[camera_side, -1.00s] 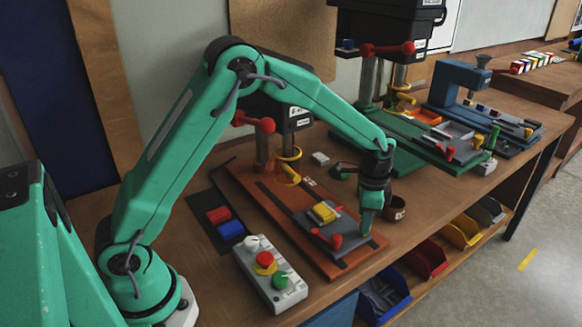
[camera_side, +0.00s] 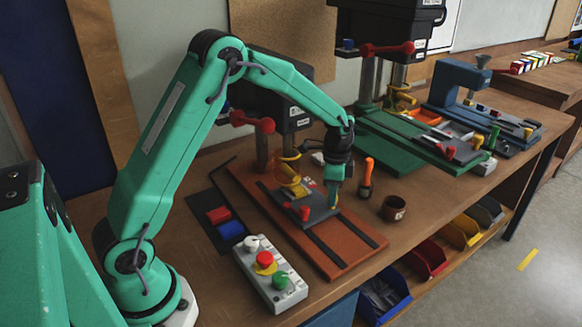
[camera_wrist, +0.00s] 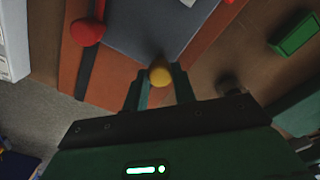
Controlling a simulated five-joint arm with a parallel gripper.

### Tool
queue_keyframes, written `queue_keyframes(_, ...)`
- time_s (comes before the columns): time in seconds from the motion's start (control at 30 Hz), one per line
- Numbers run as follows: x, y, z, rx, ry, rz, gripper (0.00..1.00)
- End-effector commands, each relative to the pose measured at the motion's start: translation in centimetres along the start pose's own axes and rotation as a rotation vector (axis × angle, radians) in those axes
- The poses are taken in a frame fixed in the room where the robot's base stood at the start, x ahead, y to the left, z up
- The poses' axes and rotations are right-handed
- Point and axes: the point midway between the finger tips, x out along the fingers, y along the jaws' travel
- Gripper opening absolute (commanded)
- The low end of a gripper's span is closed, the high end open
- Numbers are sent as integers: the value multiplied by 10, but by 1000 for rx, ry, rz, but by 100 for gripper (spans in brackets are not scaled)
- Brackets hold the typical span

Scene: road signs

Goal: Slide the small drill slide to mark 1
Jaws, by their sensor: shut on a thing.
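The small drill slide, a grey plate (camera_side: 320,214), sits on the rails of the orange drill base (camera_side: 352,240), close to the drill column. A red-knobbed lever (camera_side: 304,212) stands at its front left. My gripper (camera_side: 333,200) is at the slide's right edge. In the wrist view, my gripper (camera_wrist: 161,88) is shut on a yellow knob (camera_wrist: 160,74) at the edge of the grey slide (camera_wrist: 140,25). The side view hides the knob behind my fingers. The mark numbers are too small to read.
A control box (camera_side: 270,274) with coloured buttons stands at the front. Red and blue blocks (camera_side: 218,215) lie on a dark mat to the left. An orange-handled tool (camera_side: 367,172) and a brown cup (camera_side: 393,208) stand right of the base. The front rails are bare.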

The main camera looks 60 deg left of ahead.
Motion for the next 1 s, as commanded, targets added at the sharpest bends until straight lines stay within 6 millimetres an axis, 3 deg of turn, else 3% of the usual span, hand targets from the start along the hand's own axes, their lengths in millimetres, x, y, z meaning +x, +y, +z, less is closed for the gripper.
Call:
queue_keyframes(0.13, -1, -16, 15, -4, 3, -3, 0)
queue_keyframes(0.5, -2, -18, 17, 0, 3, -4, 0)
queue_keyframes(0.53, -2, -18, 17, 0, 3, -4, 32)
queue_keyframes(0.6, -1, -18, 17, 0, 3, -3, 46)
queue_keyframes(1.0, 0, -16, 16, 1, 1, -2, 48)
